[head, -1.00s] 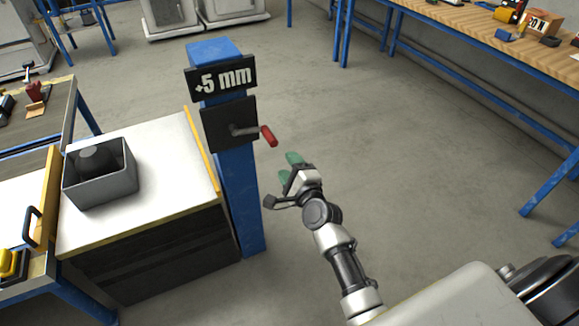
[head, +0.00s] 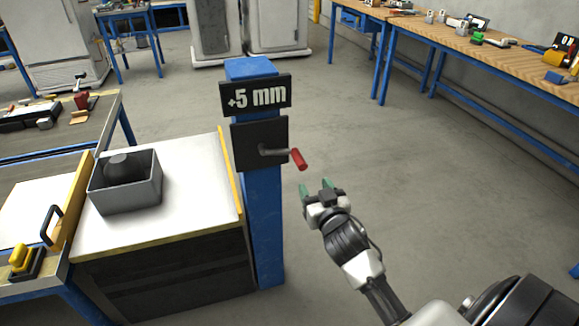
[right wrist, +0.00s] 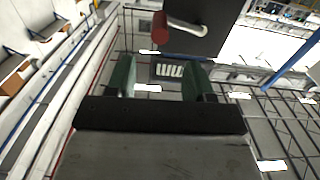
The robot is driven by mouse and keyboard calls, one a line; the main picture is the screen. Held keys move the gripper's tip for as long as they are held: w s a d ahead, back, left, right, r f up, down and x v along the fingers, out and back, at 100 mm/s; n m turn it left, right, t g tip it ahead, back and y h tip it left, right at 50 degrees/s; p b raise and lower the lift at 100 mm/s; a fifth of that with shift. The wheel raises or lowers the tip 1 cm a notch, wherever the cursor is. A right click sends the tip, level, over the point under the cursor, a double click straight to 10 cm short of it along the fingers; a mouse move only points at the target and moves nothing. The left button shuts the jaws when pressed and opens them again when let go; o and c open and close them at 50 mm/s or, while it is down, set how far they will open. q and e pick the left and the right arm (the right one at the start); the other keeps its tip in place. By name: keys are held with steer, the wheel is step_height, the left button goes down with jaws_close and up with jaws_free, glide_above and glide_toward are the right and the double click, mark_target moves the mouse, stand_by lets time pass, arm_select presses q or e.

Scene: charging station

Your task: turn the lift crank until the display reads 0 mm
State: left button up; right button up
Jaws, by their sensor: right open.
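The lift crank has a grey arm and a red handle (head: 298,158) that points right from a dark plate (head: 258,144) on a blue post (head: 266,220). The display (head: 257,95) above it reads +5 mm. My right gripper (head: 317,189) is open and empty, below and a little right of the red handle, apart from it. In the right wrist view the green fingertips (right wrist: 157,72) stand apart with nothing between them, and the red handle (right wrist: 160,28) shows beyond them near the top. My left gripper is not in view.
Left of the post stands a white-topped lift table (head: 190,190) with a grey bin (head: 126,195) holding a dark round object. A workbench (head: 450,45) with tools runs along the back right. The floor right of the post is clear.

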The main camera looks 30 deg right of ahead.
mark_target(305, 170)
steer(key=x, duration=1)
steer(key=shift+w+b, duration=0.25)
steer(key=shift+b, duration=0.05)
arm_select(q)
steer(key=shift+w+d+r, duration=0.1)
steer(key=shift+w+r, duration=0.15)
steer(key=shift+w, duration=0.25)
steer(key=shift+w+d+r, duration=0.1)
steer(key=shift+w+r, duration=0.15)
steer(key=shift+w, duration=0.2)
arm_select(e)
jaws_close()
